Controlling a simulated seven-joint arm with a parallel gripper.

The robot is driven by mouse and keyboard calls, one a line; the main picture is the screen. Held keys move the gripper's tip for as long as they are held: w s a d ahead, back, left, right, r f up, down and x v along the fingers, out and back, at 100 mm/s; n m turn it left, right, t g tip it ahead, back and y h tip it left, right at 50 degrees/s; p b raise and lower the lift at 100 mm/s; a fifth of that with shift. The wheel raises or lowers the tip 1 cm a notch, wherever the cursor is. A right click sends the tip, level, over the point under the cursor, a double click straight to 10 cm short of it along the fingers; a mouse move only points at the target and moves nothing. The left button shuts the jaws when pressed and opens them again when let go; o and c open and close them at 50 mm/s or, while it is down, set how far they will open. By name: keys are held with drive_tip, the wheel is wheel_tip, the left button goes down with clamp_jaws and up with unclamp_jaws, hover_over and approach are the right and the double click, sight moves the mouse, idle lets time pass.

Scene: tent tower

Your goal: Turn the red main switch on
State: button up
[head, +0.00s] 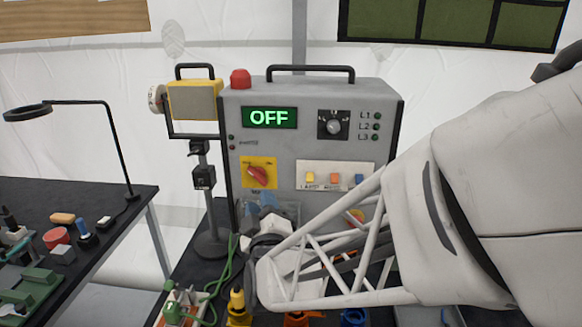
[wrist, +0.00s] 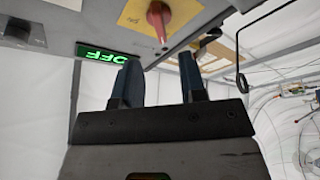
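The red main switch (head: 258,174) is a rotary knob on a yellow plate (head: 250,163) on the front of the grey control box (head: 312,101). Its handle slants in the head view. The display (head: 269,117) above it reads OFF in green. In the wrist view the red knob (wrist: 158,18) is at the top, beyond the fingers, and the display (wrist: 101,55) appears upside down. My gripper (wrist: 162,75) has its two dark fingers apart with nothing between them. In the head view my gripper (head: 268,205) is just below the switch, apart from the knob as far as I can see.
The box also carries a selector dial (head: 334,124), a row of small coloured switches (head: 335,177) and a red beacon (head: 240,78). A yellow lamp (head: 194,100) stands left of it. A black table (head: 120,197) with tools is at left. Coloured plugs (head: 237,303) are in front.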

sight(257, 179)
drive_tip(key=shift+x, duration=3.7)
clamp_jaws()
